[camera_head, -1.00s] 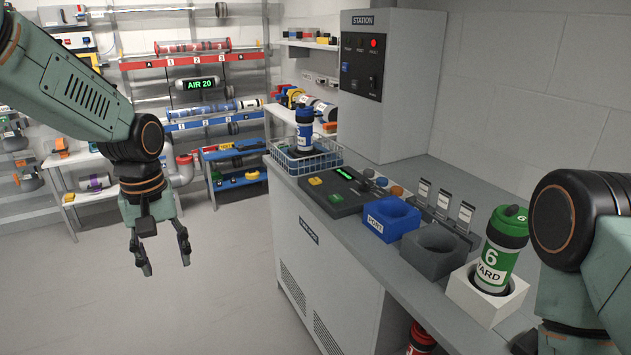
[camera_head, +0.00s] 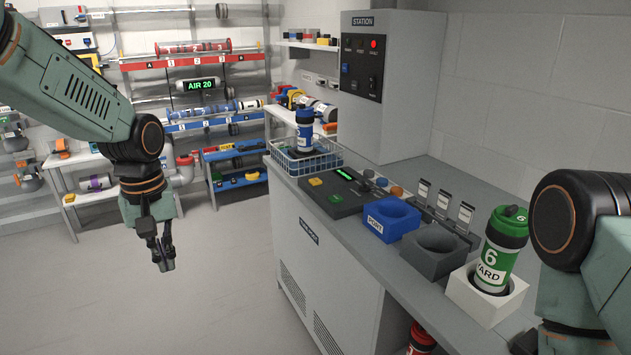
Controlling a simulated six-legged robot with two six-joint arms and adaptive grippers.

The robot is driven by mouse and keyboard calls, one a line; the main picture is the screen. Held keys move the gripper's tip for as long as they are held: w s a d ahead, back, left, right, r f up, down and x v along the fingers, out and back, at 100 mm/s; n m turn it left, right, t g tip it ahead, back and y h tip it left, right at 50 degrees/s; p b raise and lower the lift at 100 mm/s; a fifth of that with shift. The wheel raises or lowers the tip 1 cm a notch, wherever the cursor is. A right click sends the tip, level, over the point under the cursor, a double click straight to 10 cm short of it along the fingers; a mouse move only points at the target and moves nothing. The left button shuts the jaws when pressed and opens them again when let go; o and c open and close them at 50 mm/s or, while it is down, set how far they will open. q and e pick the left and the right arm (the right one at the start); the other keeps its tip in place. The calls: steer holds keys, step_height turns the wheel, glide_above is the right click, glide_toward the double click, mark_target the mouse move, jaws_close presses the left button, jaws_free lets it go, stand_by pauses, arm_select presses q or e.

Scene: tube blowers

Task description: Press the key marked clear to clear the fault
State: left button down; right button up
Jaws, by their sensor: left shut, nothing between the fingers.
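My left gripper (camera_head: 166,266) hangs over open floor at the left, fingers shut and empty, well away from the counter. A dark control panel (camera_head: 345,208) lies on the counter, with a yellow key (camera_head: 316,182), a green key (camera_head: 335,198) and a small green-lit display (camera_head: 345,173). The grey station cabinet (camera_head: 391,120) behind carries a black panel (camera_head: 352,90) with a lit red lamp (camera_head: 374,43) and a blue button (camera_head: 345,67). I cannot read which key is marked clear. My right arm comes in at the right edge; its fingers are out of view.
A wire basket (camera_head: 312,163) with a blue-capped canister (camera_head: 304,130) stands behind the control panel. A blue holder (camera_head: 377,226), a grey holder (camera_head: 424,262) and a white holder (camera_head: 486,312) with a green canister (camera_head: 497,263) line the counter. Floor left of the counter is clear.

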arm_select(q)
steer(key=shift+f, duration=0.15)
stand_by(0.8)
steer(key=s+d+f+m+b, duration=0.15)
steer(key=s+f, duration=0.25)
steer(key=f, duration=0.5)
steer(key=s+d+f+m+b, duration=0.1)
steer(key=s+d+f, duration=0.25)
steer(key=f, duration=0.45)
steer(key=s+d+f+m+b, duration=0.1)
steer(key=s+d+f+b, duration=0.1)
steer(key=s+f, duration=0.5)
steer(key=s+f+m+b, duration=0.1)
steer(key=s+f, duration=0.4)
steer(key=s, duration=0.3)
steer(key=s+d+f+m+b, duration=0.1)
steer(key=s+f+b, duration=0.1)
steer(key=s+f, duration=0.4)
steer(key=s, duration=0.3)
steer(key=shift+s+f, duration=0.15)
steer(key=shift+f, duration=0.05)
steer(key=shift+m, duration=0.25)
steer(key=shift+w, duration=0.2)
